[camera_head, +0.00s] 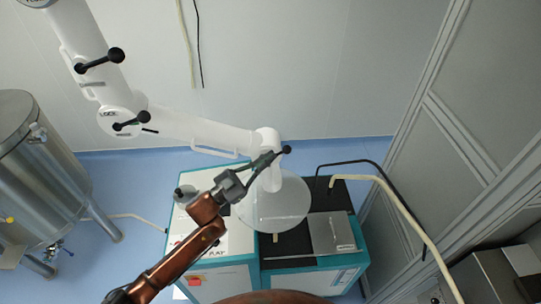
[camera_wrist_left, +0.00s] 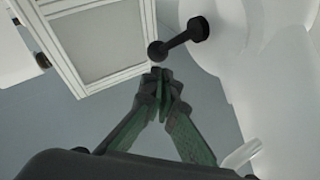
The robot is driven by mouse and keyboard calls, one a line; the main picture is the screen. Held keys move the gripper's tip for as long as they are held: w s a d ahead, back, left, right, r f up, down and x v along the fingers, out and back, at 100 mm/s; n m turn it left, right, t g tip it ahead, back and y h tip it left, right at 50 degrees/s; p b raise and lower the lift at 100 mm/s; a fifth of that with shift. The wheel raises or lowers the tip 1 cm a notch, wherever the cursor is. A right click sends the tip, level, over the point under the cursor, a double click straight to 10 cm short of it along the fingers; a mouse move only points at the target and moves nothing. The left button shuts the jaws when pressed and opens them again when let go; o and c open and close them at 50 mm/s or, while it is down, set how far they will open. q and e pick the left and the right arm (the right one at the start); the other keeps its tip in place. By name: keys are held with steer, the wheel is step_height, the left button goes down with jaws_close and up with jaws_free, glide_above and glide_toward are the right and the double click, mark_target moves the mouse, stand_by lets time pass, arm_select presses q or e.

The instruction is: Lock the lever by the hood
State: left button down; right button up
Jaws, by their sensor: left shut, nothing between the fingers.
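A white jointed extraction arm (camera_head: 205,131) reaches across the head view from the upper left to a clear round hood (camera_head: 285,207). The lever by the hood has a black knob (camera_head: 286,150) at the arm's end joint. In the left wrist view this lever (camera_wrist_left: 178,39) is a dark bar with a round ball at one end and a thicker cap at the white joint. My left gripper (camera_head: 270,158) is shut and empty. In the left wrist view its fingertips (camera_wrist_left: 159,74) appear just below the ball; I cannot tell whether they touch. My right gripper is out of view.
Two more black levers (camera_head: 99,61) (camera_head: 131,121) sit higher on the white arm. Teal-sided machines (camera_head: 312,283) stand under the hood. A steel tank (camera_head: 40,170) stands at left, and a grey panelled wall (camera_head: 470,100) with a hose (camera_head: 409,213) is at right.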

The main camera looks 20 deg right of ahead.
arm_select(q)
steer(key=s+a+b, duration=0.3)
steer(key=a, duration=0.7)
steer(key=shift+s+a+f, duration=0.2)
steer(key=shift+a+f, duration=0.05)
steer(key=shift+a, duration=0.05)
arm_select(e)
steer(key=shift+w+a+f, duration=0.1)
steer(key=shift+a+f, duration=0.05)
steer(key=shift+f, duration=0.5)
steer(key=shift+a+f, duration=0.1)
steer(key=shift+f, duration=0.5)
